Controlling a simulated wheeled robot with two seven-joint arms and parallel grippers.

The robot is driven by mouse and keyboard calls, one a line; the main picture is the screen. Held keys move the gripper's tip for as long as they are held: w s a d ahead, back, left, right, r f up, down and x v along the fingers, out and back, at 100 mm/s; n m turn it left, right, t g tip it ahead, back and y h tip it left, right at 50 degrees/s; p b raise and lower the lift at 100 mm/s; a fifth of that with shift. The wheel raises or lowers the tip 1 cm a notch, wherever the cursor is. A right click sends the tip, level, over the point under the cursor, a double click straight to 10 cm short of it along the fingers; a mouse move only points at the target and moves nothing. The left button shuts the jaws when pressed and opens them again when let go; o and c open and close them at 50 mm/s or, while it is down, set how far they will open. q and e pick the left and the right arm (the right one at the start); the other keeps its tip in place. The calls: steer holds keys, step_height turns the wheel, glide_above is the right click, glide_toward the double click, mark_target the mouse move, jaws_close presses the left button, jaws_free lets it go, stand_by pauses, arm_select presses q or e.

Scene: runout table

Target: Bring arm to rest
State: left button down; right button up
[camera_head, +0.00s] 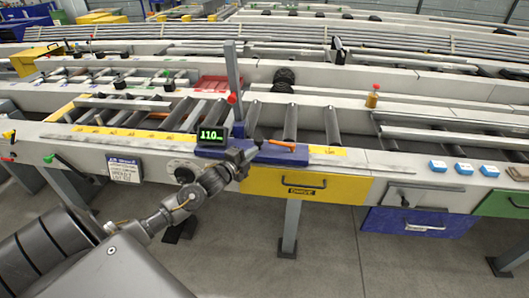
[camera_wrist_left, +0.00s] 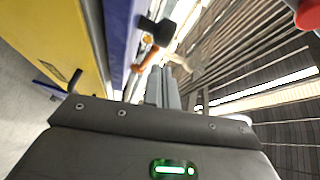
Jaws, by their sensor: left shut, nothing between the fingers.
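My left arm comes in from the lower left in the head view. My left gripper (camera_head: 253,148) is at the front edge of the runout table (camera_head: 405,165), above the yellow drawer. It is beside the lit display (camera_head: 212,134) and close to an orange-handled tool (camera_head: 283,146). In the left wrist view the narrow fingers (camera_wrist_left: 163,88) are together with nothing between them. A hammer-like tool with a black head (camera_wrist_left: 155,32) and orange handle lies beyond the fingertips. My right gripper is not in view.
A grey-blue post (camera_head: 233,75) stands just behind the gripper. The yellow drawer (camera_head: 305,187) is below it, with a blue drawer (camera_head: 418,222) to the right. Open floor lies in front.

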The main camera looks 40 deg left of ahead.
arm_select(q)
steer(key=shift+s+a, duration=1.1)
steer(key=shift+a, duration=0.05)
